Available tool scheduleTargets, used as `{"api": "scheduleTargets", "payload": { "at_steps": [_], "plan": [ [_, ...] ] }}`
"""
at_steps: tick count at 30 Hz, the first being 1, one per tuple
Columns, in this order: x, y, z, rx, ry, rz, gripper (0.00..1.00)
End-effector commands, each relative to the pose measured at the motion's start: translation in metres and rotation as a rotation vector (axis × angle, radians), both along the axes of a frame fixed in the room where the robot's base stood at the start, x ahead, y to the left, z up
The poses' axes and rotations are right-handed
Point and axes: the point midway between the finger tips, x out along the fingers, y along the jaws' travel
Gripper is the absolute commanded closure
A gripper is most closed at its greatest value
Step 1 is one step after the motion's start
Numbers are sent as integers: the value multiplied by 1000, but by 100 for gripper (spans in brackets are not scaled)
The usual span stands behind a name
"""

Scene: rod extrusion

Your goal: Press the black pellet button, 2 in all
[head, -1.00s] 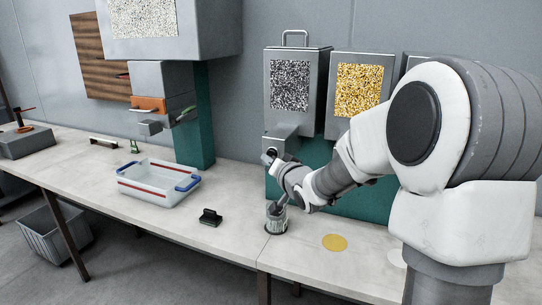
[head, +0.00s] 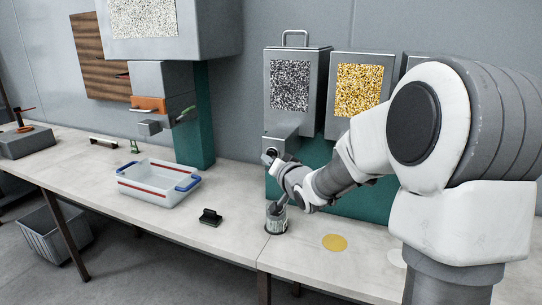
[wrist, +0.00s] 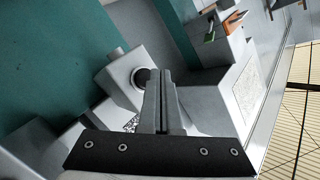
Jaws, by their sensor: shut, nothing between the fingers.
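The black pellet hopper (head: 290,84) hangs on the wall, with a grey and black speckled window. Below it is its grey dispenser box (head: 284,141), which also shows in the wrist view (wrist: 121,72). A round black button (wrist: 142,77) with a pale ring sits on the box's face. My gripper (wrist: 165,73) is shut and empty, its fingertips just beside the button in the picture. I cannot tell whether they touch it. In the head view my wrist covers much of this area. A clear container (head: 276,224) stands on the bench below the dispenser.
A yellow pellet hopper (head: 359,88) hangs to the right. A yellow disc (head: 334,242) lies on the bench.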

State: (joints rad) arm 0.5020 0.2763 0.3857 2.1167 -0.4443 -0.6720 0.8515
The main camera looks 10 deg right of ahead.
Motion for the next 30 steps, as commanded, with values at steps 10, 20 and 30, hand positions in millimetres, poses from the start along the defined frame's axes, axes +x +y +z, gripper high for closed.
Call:
{"api": "scheduleTargets", "payload": {
  "at_steps": [10, 20, 30],
  "plan": [
    [6, -4, 1, 1, 0, 0, 100],
    [7, -5, 0, 0, 0, 0, 100],
    [9, -7, 0, 0, 0, 0, 100]
  ]
}}
